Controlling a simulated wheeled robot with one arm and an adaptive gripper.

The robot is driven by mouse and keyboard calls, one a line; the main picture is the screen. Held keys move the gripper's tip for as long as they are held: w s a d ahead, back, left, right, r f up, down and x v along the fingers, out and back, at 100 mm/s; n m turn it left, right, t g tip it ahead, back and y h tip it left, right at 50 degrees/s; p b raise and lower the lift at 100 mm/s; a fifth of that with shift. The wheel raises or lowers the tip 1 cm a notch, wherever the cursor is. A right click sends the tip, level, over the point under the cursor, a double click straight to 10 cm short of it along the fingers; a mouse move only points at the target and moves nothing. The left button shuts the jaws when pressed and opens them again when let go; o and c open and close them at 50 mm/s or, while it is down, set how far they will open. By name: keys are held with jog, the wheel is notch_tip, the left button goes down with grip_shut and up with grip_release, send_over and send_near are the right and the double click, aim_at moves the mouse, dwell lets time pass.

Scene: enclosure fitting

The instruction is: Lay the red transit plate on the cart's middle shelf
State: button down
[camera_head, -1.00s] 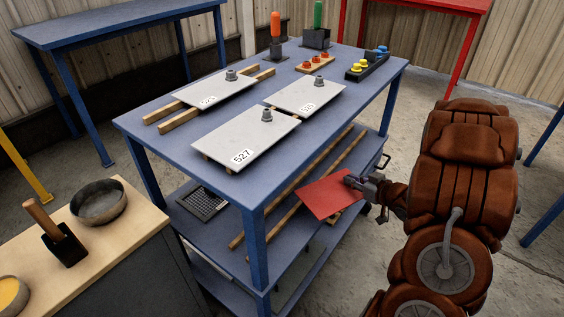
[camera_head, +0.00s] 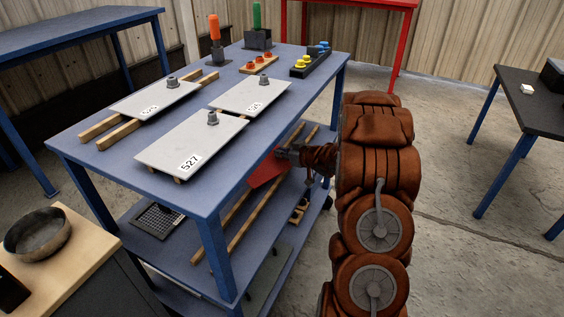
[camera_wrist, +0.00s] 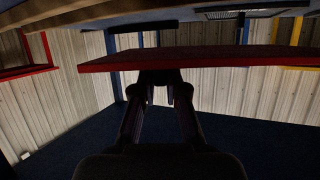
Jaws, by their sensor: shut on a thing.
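The red transit plate (camera_head: 264,172) is at the right long side of the blue cart, partly hidden under the tabletop edge. It is above the middle shelf (camera_head: 180,254) and its wooden rails (camera_head: 250,223); I cannot tell whether it touches them. My gripper (camera_head: 287,153) is shut on the plate's near edge, coming in from the right just below tabletop height. In the wrist view the plate (camera_wrist: 200,58) shows edge-on as a wide red band across the fingertips (camera_wrist: 160,88), almost level.
The tabletop carries grey numbered plates (camera_head: 190,145), an orange-handled tool (camera_head: 215,30) and button blocks (camera_head: 310,62). A dark mesh panel (camera_head: 157,220) lies on the middle shelf's left. A cart leg (camera_head: 215,260) stands at the near corner. Floor right of my arm is open.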

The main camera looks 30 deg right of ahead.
aim_at(287, 161)
jog(key=shift+w+f+b, duration=0.1)
jog(key=shift+f+b, duration=0.6)
jog(key=shift+f, duration=1.1)
jog(key=shift+r, duration=0.1)
jog(key=shift+f, duration=0.65)
jog(key=c, duration=1.2)
grip_release()
jog(key=shift+f, duration=0.15)
jog(key=v, duration=0.3)
jog(key=p+v, duration=0.1)
jog(key=v, duration=0.3)
jog(key=r+p+v, duration=0.1)
jog(key=v, duration=0.3)
jog(key=shift+w+r, duration=0.15)
jog(key=shift+w, duration=0.05)
jog(key=shift+v, duration=0.75)
